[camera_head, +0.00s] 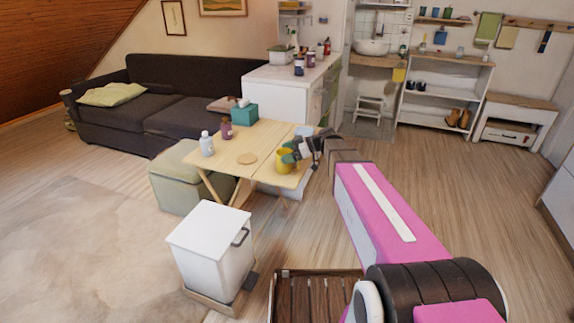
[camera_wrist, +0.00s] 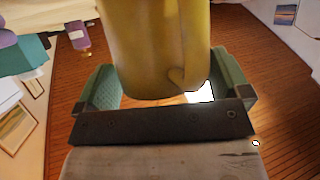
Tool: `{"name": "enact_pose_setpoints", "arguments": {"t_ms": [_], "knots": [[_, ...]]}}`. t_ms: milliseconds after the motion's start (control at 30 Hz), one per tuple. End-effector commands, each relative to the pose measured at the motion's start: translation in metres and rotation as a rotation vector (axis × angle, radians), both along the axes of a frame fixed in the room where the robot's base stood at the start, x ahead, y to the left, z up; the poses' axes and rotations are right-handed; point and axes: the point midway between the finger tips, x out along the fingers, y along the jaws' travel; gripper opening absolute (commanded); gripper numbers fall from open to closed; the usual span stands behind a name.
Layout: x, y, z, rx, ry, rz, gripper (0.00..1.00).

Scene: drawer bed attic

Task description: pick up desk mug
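The desk mug (camera_head: 284,160) is yellow and shows near the right edge of the light wooden folding table (camera_head: 222,150). My gripper (camera_head: 296,154) reaches it from the right, with a green finger beside the mug. In the wrist view the mug (camera_wrist: 155,45) fills the upper middle, its top cut off by the frame. The green fingers of my gripper (camera_wrist: 165,88) are wide apart, one on each side of the mug. A gap shows between the mug's lower part and the right finger. Firm contact with the fingers cannot be seen.
A white bottle (camera_head: 207,144), a purple-brown bottle (camera_head: 227,129), a teal tissue box (camera_head: 244,115) and a round coaster (camera_head: 246,158) are on the table. A white bin (camera_head: 211,249) stands in front of it. Open floor (camera_head: 480,215) lies to the right.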

Motion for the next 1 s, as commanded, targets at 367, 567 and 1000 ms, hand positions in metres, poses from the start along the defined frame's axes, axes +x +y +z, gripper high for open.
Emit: {"name": "enact_pose_setpoints", "arguments": {"t_ms": [367,567,1000], "knots": [[0.000,0.000,0.000,0.001,0.000,0.000,0.31],[0.000,0.000,0.005,0.001,-0.001,0.000,0.31],[-0.027,0.022,0.060,0.001,-0.002,0.004,0.31]]}}
